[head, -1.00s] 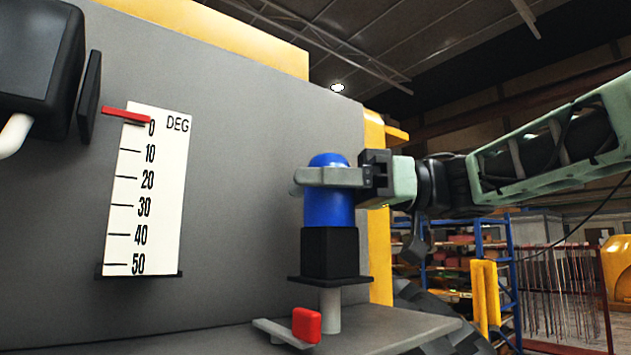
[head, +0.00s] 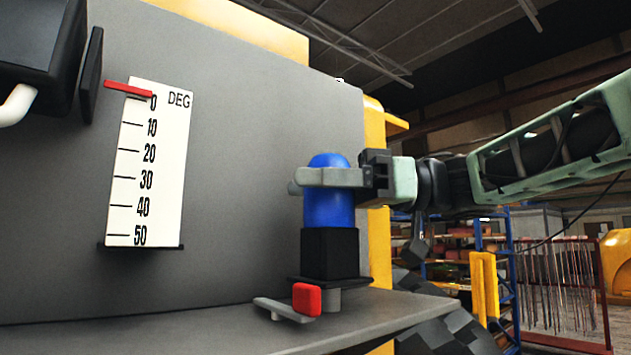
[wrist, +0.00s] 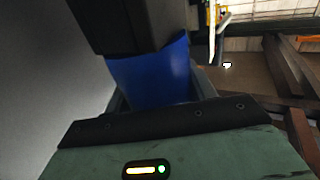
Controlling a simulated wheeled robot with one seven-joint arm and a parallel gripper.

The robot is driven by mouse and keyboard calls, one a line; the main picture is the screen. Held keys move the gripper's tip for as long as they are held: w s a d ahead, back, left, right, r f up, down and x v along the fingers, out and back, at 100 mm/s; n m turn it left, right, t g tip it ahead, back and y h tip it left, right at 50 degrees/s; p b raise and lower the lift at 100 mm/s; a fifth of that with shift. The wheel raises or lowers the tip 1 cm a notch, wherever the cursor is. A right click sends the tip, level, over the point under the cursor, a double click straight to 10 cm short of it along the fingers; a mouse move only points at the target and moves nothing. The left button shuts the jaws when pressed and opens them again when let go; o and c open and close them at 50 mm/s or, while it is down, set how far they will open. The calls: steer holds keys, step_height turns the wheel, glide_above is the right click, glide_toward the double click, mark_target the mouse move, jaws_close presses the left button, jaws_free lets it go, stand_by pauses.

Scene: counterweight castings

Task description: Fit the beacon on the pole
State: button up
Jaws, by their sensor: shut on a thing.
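The beacon (head: 327,212) has a blue domed top and a square black base with a wider flange under it. My gripper (head: 329,177) is shut around its blue part and holds it upright. In the wrist view the blue beacon (wrist: 155,75) sits between the jaws, with its black base (wrist: 115,22) at the top of the picture. The short grey pole (head: 332,299) stands on the grey ledge right below the flange. Whether the beacon is seated on the pole cannot be told, as the flange hides the pole's top. A red-handled lever (head: 307,299) partly covers the pole.
A large grey panel (head: 240,190) stands close behind the beacon. It carries a white degree scale (head: 150,165) with a red pointer at 0. The grey ledge (head: 370,315) runs along the front. A black box-like part (head: 40,50) juts in at upper left.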

mark_target(304, 209)
steer(key=shift+f+b, duration=0.8)
steer(key=shift+f, duration=0.6)
steer(key=o, duration=1.3)
steer(key=shift+c, duration=0.2)
steer(key=shift+f, duration=0.1)
steer(key=w+d+b, duration=0.2)
steer(key=d+b, duration=0.3)
steer(key=d, duration=1.2)
steer(key=shift+d, duration=0.2)
